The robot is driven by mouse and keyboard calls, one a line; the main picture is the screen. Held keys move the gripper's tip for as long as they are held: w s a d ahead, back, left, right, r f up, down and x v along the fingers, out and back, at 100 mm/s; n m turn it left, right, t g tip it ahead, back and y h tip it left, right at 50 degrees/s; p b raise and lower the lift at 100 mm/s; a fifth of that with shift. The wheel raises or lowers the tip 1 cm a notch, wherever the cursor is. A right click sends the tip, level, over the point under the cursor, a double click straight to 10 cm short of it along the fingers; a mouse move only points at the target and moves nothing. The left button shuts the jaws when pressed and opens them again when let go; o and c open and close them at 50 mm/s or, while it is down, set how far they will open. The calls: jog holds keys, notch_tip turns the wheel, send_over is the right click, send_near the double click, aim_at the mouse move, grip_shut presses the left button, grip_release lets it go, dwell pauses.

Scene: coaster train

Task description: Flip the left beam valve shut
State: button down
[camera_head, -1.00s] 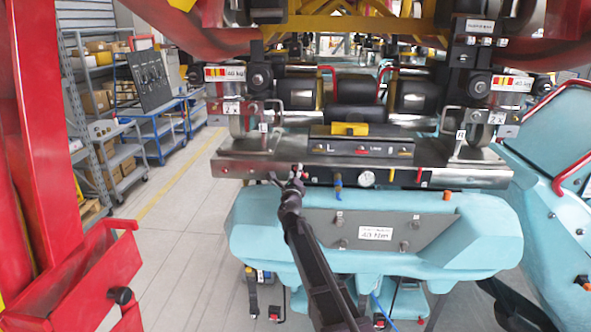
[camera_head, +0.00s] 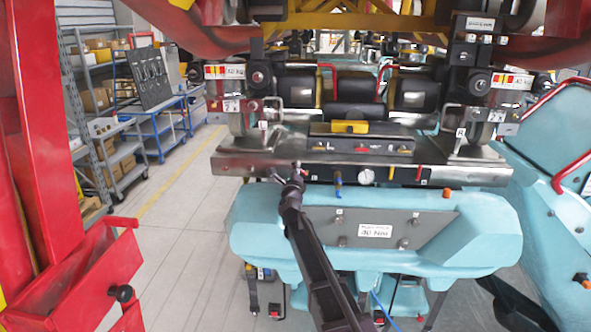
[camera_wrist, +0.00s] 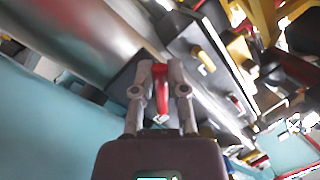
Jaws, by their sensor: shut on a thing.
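The left beam valve shows in the wrist view as a small red lever (camera_wrist: 160,84) between my two fingers. My gripper (camera_wrist: 160,72) is shut on this lever, with a grey finger on each side of it. In the head view my gripper (camera_head: 289,178) reaches up to the left part of the metal beam (camera_head: 250,164), on its front face. There my fingers and wrist largely hide the valve. Whether the valve body is open or shut cannot be made out.
A blue-handled valve (camera_head: 338,182) and a round gauge (camera_head: 366,176) sit to the right on the beam. A red lever (camera_head: 418,173) is further right. The turquoise body (camera_head: 270,240) lies just below my arm. A red post (camera_head: 50,130) stands at left.

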aim_at(306, 164)
jog(key=shift+r+m, duration=0.1)
jog(key=shift+m, duration=0.2)
jog(key=m, duration=0.2)
jog(key=d+r+m+h+p, duration=0.1)
jog(key=m, duration=0.1)
jog(key=m+h+p, duration=0.1)
jog(key=shift+d+r+m, duration=0.2)
jog(key=shift+d+m, duration=0.05)
jog(key=shift+m, duration=0.15)
jog(key=m, duration=0.2)
jog(key=d+m+g+h+p, duration=0.1)
jog(key=m, duration=0.1)
jog(key=shift+d+r, duration=0.15)
jog(key=shift+d+m+g+h+p, duration=0.3)
jog(key=shift+d+m, duration=0.1)
jog(key=shift+m, duration=0.8)
jog(key=c, duration=0.7)
grip_release()
jog(key=shift+o, duration=0.2)
